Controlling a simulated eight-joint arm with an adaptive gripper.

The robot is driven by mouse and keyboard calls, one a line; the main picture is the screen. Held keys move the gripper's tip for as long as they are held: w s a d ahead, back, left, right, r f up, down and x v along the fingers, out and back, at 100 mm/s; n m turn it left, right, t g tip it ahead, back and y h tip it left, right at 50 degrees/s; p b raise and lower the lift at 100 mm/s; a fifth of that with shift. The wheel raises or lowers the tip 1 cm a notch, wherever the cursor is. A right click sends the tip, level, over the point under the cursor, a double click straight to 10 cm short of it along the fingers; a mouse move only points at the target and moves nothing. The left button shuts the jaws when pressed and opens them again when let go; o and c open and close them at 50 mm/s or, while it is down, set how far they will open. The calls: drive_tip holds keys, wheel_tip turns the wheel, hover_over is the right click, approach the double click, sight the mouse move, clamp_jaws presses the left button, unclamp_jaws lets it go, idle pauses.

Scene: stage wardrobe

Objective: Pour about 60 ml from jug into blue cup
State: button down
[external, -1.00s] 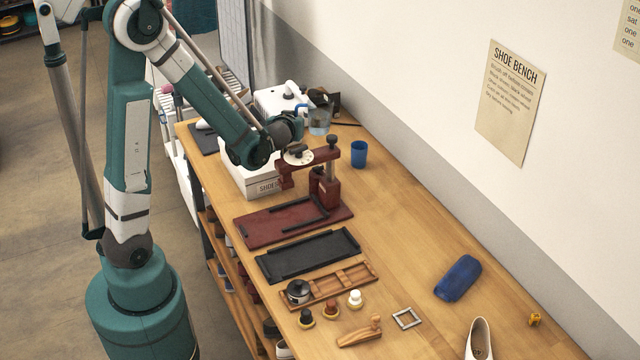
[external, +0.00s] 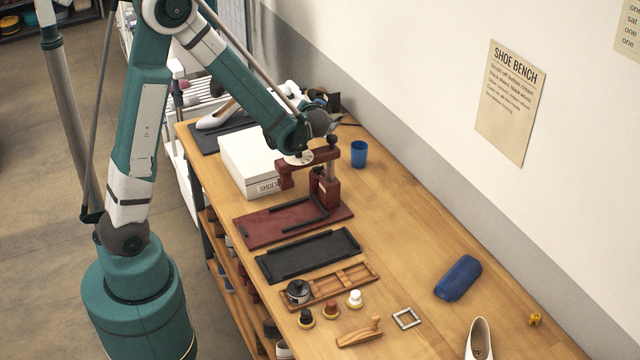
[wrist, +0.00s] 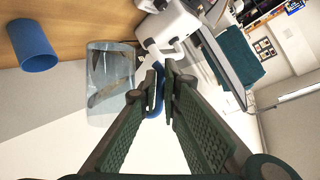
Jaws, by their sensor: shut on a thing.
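The blue cup (external: 359,154) stands upright on the bench near the wall, to the right of the red clamp stand; it also shows at the upper left of the wrist view (wrist: 32,46). In the wrist view the clear jug (wrist: 108,105) is held beside the cup and apart from it. My gripper (wrist: 160,78) is shut on the jug's blue handle. The liquid in the jug cannot be made out clearly. In the external view my wrist hides the jug and fingers.
The red clamp stand (external: 326,185) rises close to my wrist. A white shoe box (external: 246,160) stands left of it. A black tray (external: 308,256) and a blue roll (external: 458,278) lie nearer. The bench around the cup is clear.

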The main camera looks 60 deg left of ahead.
drive_tip(key=r, duration=0.1)
drive_tip(key=w+r+p, duration=0.1)
drive_tip(key=r+m, duration=0.1)
drive_tip(key=shift+w+d+g, duration=0.3)
drive_tip(key=shift+d+g, duration=0.05)
drive_tip(key=shift+g, duration=0.05)
drive_tip(key=shift+w+d+r+m+y+p, duration=0.2)
drive_tip(key=shift+w+m+y+p, duration=0.1)
drive_tip(key=shift+m+p, duration=0.1)
drive_tip(key=shift+w+r+m+g+p, duration=0.2)
drive_tip(key=shift+r+m+g+p, duration=0.1)
drive_tip(key=shift+r+g+p, duration=0.1)
drive_tip(key=shift+s+a, duration=0.1)
idle(0.3)
drive_tip(key=shift+r+y, duration=0.25)
drive_tip(key=shift+y, duration=0.05)
